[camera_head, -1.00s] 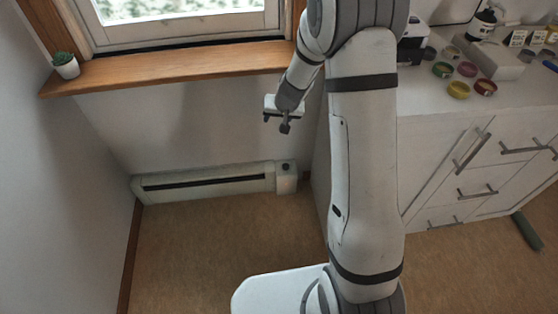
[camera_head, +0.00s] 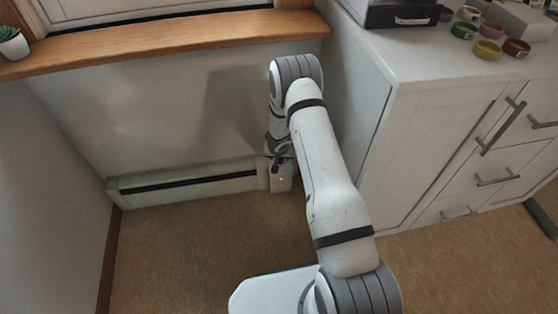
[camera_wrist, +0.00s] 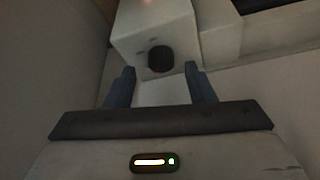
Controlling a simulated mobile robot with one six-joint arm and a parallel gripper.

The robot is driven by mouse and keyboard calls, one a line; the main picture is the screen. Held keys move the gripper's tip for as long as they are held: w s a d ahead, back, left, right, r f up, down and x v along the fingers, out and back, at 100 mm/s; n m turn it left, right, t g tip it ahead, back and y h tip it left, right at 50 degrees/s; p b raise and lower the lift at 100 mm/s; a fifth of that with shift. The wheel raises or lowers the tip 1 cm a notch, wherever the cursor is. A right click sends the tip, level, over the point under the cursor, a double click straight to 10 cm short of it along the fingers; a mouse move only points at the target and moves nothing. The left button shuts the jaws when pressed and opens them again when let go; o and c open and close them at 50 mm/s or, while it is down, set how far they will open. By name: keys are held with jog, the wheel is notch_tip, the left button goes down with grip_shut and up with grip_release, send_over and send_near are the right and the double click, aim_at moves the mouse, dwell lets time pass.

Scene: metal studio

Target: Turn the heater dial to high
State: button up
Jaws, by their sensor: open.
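The baseboard heater (camera_head: 190,185) is a long white unit low on the wall under the window, with a dark slot along its front. Its end box (camera_head: 281,182) is at the right end, and a small reddish glow shows on it. In the wrist view the black round dial (camera_wrist: 160,59) is on the end box (camera_wrist: 140,28). My gripper (camera_wrist: 162,78) is open, its two dark fingers apart with the dial between and just beyond their tips. I cannot tell whether they touch it. In the head view my gripper (camera_head: 278,163) is small and partly hidden by my arm.
A white cabinet (camera_head: 440,140) with drawers stands close on the right of the heater's end. The wooden window sill (camera_head: 170,40) juts out above. A potted plant (camera_head: 12,42) sits on its left end. The brown floor (camera_head: 180,250) in front is clear.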

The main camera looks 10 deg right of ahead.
aim_at(280, 160)
jog(key=shift+x, duration=1.25)
jog(key=shift+a, duration=0.1)
jog(key=c, duration=0.9)
jog(key=shift+c, duration=0.3)
jog(key=shift+r, duration=0.1)
